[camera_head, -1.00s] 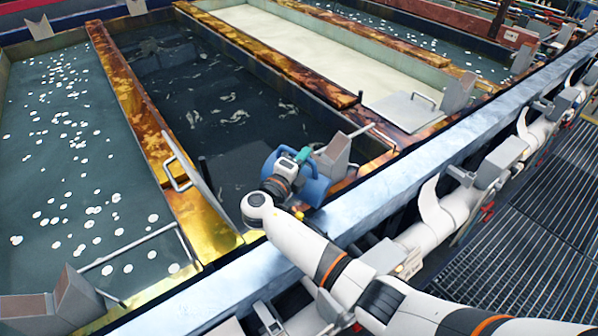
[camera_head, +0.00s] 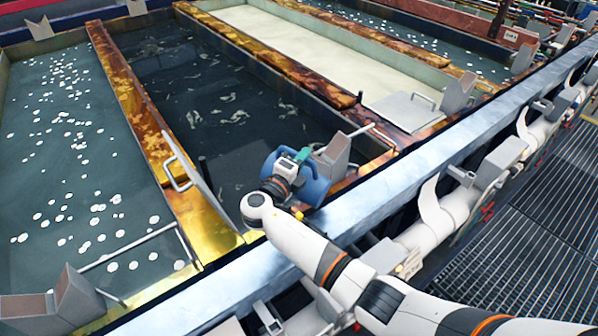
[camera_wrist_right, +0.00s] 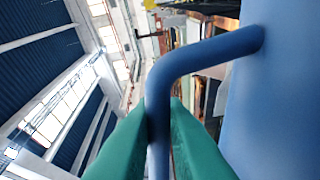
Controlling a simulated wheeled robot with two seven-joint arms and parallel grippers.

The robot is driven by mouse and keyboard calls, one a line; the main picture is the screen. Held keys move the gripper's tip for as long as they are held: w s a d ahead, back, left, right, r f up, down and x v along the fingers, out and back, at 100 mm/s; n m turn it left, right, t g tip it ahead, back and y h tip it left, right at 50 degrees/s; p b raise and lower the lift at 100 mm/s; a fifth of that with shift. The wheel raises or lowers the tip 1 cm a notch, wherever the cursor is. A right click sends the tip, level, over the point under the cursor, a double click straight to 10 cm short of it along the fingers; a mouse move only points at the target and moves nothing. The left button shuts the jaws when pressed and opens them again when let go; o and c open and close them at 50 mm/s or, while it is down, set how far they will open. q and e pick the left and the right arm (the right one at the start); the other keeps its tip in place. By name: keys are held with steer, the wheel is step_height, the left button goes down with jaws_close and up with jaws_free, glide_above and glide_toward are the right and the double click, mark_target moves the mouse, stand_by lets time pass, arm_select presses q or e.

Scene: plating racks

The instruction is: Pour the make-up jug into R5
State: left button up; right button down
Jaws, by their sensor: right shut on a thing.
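The blue make-up jug (camera_head: 315,188) is over the near end of a tank of dark liquid (camera_head: 225,110). My right gripper (camera_head: 303,155) is shut on its handle. In the right wrist view, the green fingers (camera_wrist_right: 160,140) close around the blue handle (camera_wrist_right: 195,58), with the jug's blue wall (camera_wrist_right: 285,100) at the right. My wrist hides part of the jug in the head view. I cannot see its mouth, its contents or a stream, and its tilt is unclear. No readable R5 label shows. My left gripper is not in view.
A tank with white floating discs (camera_head: 75,150) lies left, and a pale cream tank (camera_head: 330,55) lies right. Stained dividers (camera_head: 135,100) separate them. A grey bracket (camera_head: 333,157) stands close beside the jug. A metal rail (camera_head: 410,170) runs along the front.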

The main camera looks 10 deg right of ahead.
steer(key=shift+w+a+r, duration=0.3)
steer(key=shift+a, duration=0.05)
steer(key=shift+w+n, duration=0.15)
steer(key=shift+n, duration=0.35)
steer(key=shift+w+a+n, duration=0.35)
steer(key=shift+n, duration=0.05)
stand_by(0.6)
steer(key=shift+s+d+m, duration=1.35)
steer(key=shift+m, duration=0.35)
